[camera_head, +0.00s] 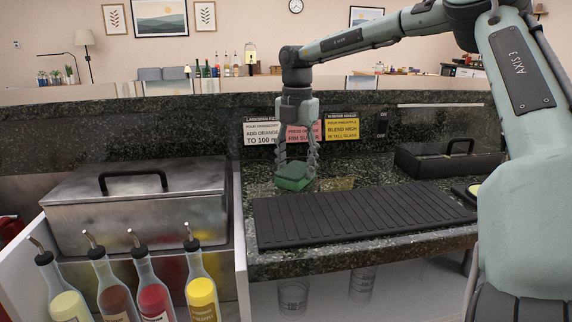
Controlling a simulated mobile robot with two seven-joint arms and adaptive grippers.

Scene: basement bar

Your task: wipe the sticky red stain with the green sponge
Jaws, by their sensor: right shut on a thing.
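My right gripper (297,163) points down and is shut on the green sponge (293,177). It holds the sponge low over the dark speckled counter, behind the black ribbed mat. I cannot tell whether the sponge touches the counter. No red stain can be made out; a brownish-yellow patch (337,184) shows on the counter just right of the sponge. My left gripper is not in view.
The black ribbed mat (360,213) covers the counter's front. A metal bin (140,205) with a handled lid stands left, behind several pourer bottles (153,297). A black lidded box (447,158) sits right. Recipe cards (342,129) line the back wall.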

